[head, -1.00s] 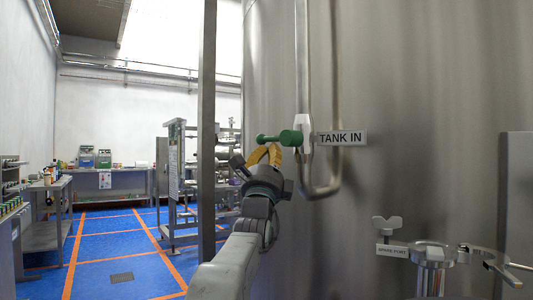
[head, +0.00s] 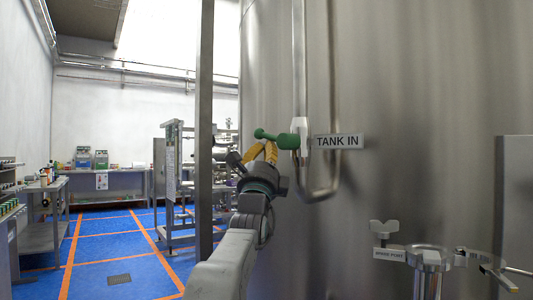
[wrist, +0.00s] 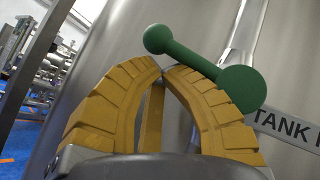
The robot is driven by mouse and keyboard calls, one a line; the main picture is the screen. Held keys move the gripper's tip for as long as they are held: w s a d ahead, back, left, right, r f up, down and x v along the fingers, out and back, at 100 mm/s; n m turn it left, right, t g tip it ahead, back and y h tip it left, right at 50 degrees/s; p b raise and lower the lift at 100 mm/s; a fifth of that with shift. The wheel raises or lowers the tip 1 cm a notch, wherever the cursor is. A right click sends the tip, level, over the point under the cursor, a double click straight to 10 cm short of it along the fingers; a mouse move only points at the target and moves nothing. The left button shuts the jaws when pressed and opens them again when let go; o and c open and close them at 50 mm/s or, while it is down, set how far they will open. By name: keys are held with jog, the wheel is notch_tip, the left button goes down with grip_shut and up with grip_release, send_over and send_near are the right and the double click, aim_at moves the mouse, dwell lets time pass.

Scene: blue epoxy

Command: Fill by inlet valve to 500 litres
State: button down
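The green valve lever (head: 272,136) sits on the inlet pipe (head: 299,80) beside the "TANK IN" label (head: 338,141). Its round knob end points left and slightly up; its thick hub is at the pipe. My gripper (head: 267,146) is just below the lever in the head view. In the wrist view, the yellow fingers of my gripper (wrist: 161,68) meet at their tips, with nothing seen between them. The green lever (wrist: 190,53) runs just past the tips, seemingly against them; exact contact is unclear. No level reading in litres is legible.
The large steel tank (head: 430,90) fills the right side. A spare port fitting (head: 428,256) with clamp stands low right. A vertical post (head: 205,110) rises left of my gripper. Benches and a pipe rack stand behind, with open blue floor (head: 110,250) at left.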

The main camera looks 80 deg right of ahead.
aim_at(264, 137)
jog(key=shift+w+r+p, duration=0.1)
jog(key=shift+r+p, duration=0.9)
jog(key=shift+r, duration=0.5)
jog(key=shift+s+a+r+p, duration=0.2)
jog(key=shift+r+p, duration=0.15)
jog(key=shift+r, duration=0.2)
jog(key=shift+s+a+r+p, duration=0.15)
jog(key=shift+r+p, duration=0.2)
jog(key=shift+r, duration=0.2)
jog(key=shift+s+r, duration=0.1)
jog(key=shift+r, duration=0.05)
